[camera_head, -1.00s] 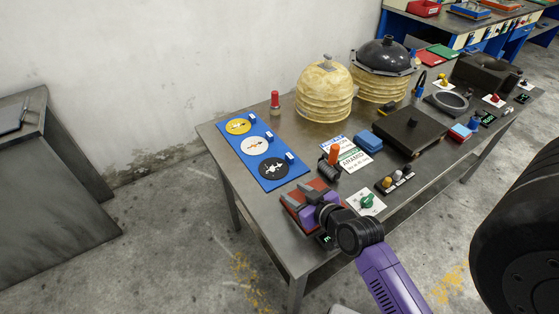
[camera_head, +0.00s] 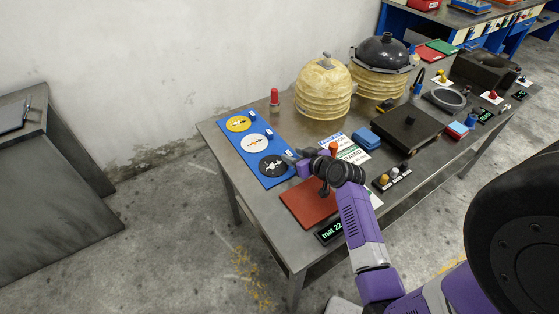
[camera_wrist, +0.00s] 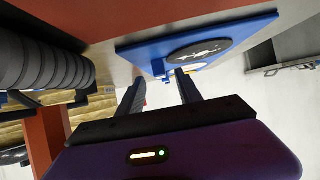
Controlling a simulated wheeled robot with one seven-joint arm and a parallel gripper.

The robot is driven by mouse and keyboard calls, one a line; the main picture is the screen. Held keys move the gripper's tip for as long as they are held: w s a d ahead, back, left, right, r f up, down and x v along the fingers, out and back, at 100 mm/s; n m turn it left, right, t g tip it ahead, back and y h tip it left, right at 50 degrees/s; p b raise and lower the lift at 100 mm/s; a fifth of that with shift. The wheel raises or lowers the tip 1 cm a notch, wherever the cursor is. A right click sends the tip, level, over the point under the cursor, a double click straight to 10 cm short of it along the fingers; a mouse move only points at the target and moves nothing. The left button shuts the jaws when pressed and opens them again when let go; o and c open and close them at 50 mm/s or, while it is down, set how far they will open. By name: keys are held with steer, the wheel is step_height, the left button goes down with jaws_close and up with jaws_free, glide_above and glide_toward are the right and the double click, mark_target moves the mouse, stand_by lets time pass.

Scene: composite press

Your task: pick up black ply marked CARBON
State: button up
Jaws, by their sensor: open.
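The black ply (camera_head: 272,165) is a dark disc with a white figure on it. It lies at the near end of a blue board (camera_head: 262,179), below a white disc (camera_head: 254,144) and a yellow disc (camera_head: 238,124). In the wrist view the black ply (camera_wrist: 200,50) lies on the board (camera_wrist: 262,28) just beyond the fingers. My gripper (camera_head: 292,160) is at the right edge of the ply in the head view. Its two fingers (camera_wrist: 160,88) are apart with nothing between them. The ply's marking is too small to read.
A red mat (camera_head: 303,207) lies at the table's near edge with a display (camera_head: 328,232) beside it. Yellow ribbed stacks (camera_head: 323,95) and a red-capped bottle (camera_head: 275,98) stand behind. A dark plate (camera_head: 408,124) and blue sponge-like block (camera_head: 366,137) lie to the right.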

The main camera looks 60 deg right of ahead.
steer(key=shift+x, duration=0.9)
jaws_close()
steer(key=shift+r, duration=0.15)
